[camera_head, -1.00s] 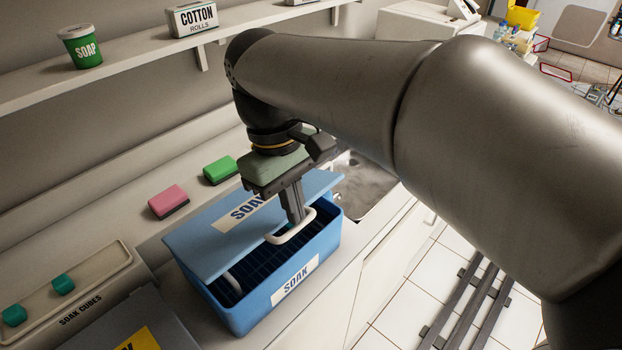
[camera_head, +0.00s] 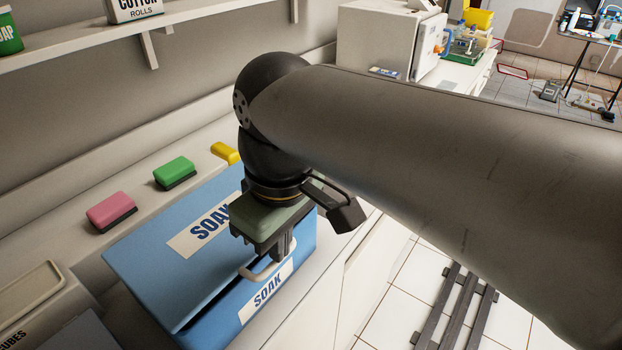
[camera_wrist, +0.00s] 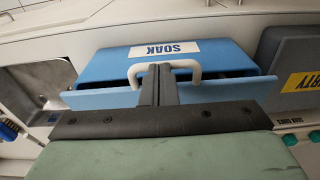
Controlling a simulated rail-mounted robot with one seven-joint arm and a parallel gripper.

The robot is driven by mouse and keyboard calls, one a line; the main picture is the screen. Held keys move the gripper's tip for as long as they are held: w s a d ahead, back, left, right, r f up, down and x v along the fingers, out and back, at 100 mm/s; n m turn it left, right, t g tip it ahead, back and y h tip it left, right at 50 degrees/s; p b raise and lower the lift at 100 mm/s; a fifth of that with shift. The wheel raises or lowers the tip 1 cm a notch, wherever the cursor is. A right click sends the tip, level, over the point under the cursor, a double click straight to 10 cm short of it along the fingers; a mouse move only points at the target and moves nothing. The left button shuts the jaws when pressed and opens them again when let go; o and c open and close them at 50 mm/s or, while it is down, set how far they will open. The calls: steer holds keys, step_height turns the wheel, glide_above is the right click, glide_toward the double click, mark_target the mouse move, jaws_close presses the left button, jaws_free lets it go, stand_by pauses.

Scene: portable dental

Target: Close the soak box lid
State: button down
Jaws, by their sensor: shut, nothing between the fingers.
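The blue soak box (camera_head: 215,328) stands on the counter with its lid (camera_head: 150,275) lowered almost flat over it. A narrow dark gap shows between the lid's front edge and the box. The lid has a white handle (camera_head: 256,273) at its front edge. My gripper (camera_head: 279,258) is shut and empty, with its fingers at the handle. In the wrist view, the shut fingers (camera_wrist: 159,84) stand at the white handle loop (camera_wrist: 192,68), between its two ends. Whether they touch it is unclear. The gripper body hides part of the lid.
A pink sponge (camera_head: 111,211), a green sponge (camera_head: 175,172) and a yellow one (camera_head: 225,152) lie behind the box by the wall. A grey bin (camera_wrist: 296,62) with a yellow label stands beside the box. A sink (camera_wrist: 38,85) is on the other side.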

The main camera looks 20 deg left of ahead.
steer(key=shift+s+d+f+y+b, duration=0.15)
steer(key=shift+f+y+b, duration=0.2)
steer(key=shift+f+b, duration=0.4)
steer(key=shift+s+d+f+y+b, duration=0.15)
steer(key=shift+f+y+b, duration=0.2)
steer(key=shift+f+b, duration=0.35)
steer(key=shift+w+f, duration=0.1)
steer(key=shift+f, duration=0.1)
steer(key=a+p+v, duration=0.1)
steer(key=p+v, duration=0.4)
steer(key=v, duration=0.9)
steer(key=w+d+f+m+h+p, duration=0.1)
steer(key=w+d+f+m, duration=0.2)
steer(key=d+f, duration=0.15)
steer(key=w+d+f+m+p, duration=0.2)
steer(key=d+f+m, duration=0.1)
steer(key=d, duration=0.3)
steer(key=w+d+f+m+h+p, duration=0.1)
steer(key=w+d+f+m, duration=0.2)
steer(key=d, duration=0.3)
steer(key=s+d+f+m+p, duration=0.2)
steer(key=s+d+f+m, duration=0.2)
steer(key=d+f, duration=0.6)
steer(key=shift+s+d+m, duration=0.2)
steer(key=shift+d+m, duration=0.35)
steer(key=shift+m, duration=0.25)
steer(key=c, duration=2.1)
jaws_free()
steer(key=shift+r, duration=0.1)
steer(key=shift+c, duration=0.2)
